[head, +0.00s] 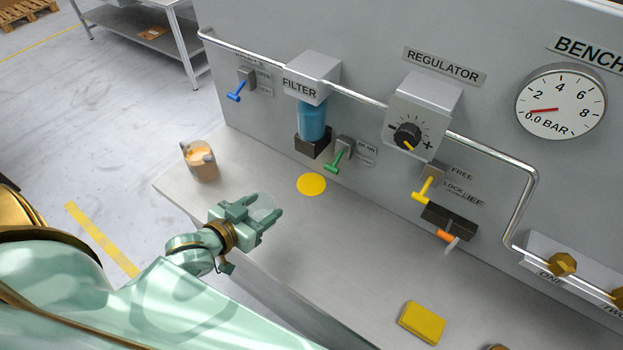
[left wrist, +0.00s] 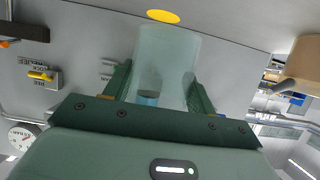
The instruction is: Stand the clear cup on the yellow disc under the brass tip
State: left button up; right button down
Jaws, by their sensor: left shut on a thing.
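The clear cup (head: 262,205) is between the fingers of my left gripper (head: 268,216), above the grey bench. My left gripper is shut on it. In the left wrist view the cup (left wrist: 165,55) is see-through, with a finger on each side. The flat yellow disc (head: 311,184) lies on the bench beyond the cup and to its right, below the filter. The disc also shows just past the cup's far end in the left wrist view (left wrist: 163,16). The cup is apart from the disc. I cannot make out the brass tip. My right gripper is not in view.
A tan container (head: 201,162) stands at the bench's left end. The blue filter bowl (head: 312,120) and a green lever (head: 336,161) are on the panel behind the disc. A yellow block (head: 422,322) lies at the front right. The bench around the disc is clear.

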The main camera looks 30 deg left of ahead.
pick_arm(q)
jog(key=w+d+b, duration=0.2)
jog(key=w+d, duration=0.1)
jog(key=w, duration=1.6)
notch_tip(320, 180, down, 7)
jog(key=b, duration=0.2)
jog(key=shift+a+r+b, duration=0.1)
jog(key=shift+b, duration=0.3)
jog(key=shift+w+f, duration=0.2)
jog(key=shift+f, duration=0.05)
jog(key=shift+r, duration=0.15)
jog(key=o, duration=0.6)
jog(key=shift+c, duration=0.2)
jog(key=o, duration=0.4)
